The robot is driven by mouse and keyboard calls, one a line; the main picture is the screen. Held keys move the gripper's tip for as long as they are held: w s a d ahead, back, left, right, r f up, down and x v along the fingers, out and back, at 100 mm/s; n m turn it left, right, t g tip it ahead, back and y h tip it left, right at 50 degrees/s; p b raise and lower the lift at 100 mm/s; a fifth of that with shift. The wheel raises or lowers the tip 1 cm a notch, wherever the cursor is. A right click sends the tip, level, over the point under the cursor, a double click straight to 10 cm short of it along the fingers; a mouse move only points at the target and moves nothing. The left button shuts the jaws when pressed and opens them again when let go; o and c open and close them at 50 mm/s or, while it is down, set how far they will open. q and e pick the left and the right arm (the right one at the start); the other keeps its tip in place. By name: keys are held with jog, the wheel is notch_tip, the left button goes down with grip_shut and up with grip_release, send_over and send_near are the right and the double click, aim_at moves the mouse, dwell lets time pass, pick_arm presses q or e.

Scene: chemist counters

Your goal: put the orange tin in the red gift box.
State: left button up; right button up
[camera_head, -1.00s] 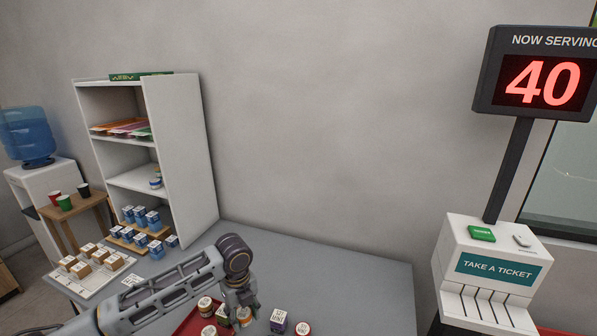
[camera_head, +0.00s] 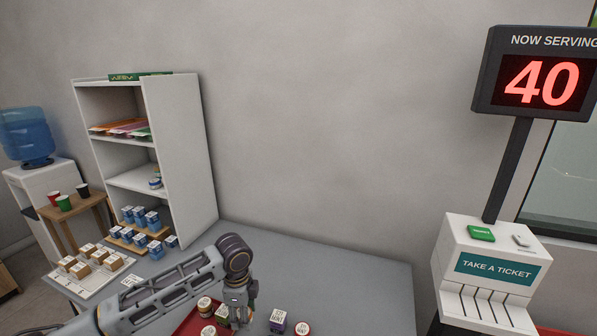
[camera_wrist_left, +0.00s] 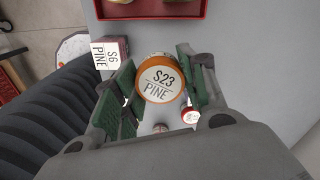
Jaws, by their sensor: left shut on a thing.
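The orange tin (camera_wrist_left: 160,80) with a white "S23 PINE" lid is between the green finger pads of my left gripper (camera_wrist_left: 158,72) in the left wrist view. The gripper is shut on it. In the head view my left gripper (camera_head: 239,320) is low at the bottom, just right of the red gift box, and I cannot make out the tin there. The red gift box (camera_head: 183,329) is an open red box, partly cut off and partly behind my arm. Its rim shows at the top of the left wrist view (camera_wrist_left: 150,17). My right gripper is not in view.
Several tins (camera_head: 205,306) stand at the red box. A purple-sided box (camera_head: 277,321) and a red-rimmed tin (camera_head: 303,329) stand to the right of the gripper. The grey counter (camera_head: 350,275) is clear behind them. A white shelf (camera_head: 180,140) stands at back left.

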pick_arm(q)
jog(key=n, duration=0.4)
jog(key=shift+d+r+n, duration=0.15)
jog(key=shift+r+n, duration=0.05)
jog(key=shift+n, duration=0.2)
jog(key=n, duration=0.5)
jog(key=shift+w+d+r, duration=0.1)
jog(key=shift+w+r, duration=0.05)
jog(key=shift+r, duration=0.25)
jog(key=n, duration=0.3)
jog(key=r+n, duration=0.1)
jog(key=n, duration=0.1)
jog(key=shift+w+a, duration=0.15)
jog(key=shift+a, duration=0.1)
jog(key=n, duration=0.1)
jog(key=a+n, duration=0.1)
jog(key=shift+r+n, duration=0.15)
jog(key=shift+n, duration=0.85)
jog(key=s+a+f, duration=0.2)
jog(key=a, duration=0.1)
jog(key=s+a+f, duration=0.1)
jog(key=a, duration=0.1)
jog(key=shift+s+a+f, duration=0.1)
jog(key=shift+a+f, duration=0.1)
jog(key=shift+f, duration=0.05)
jog(key=shift+s+f, duration=0.45)
jog(key=shift+f, duration=0.1)
jog(key=shift+w+a, duration=0.1)
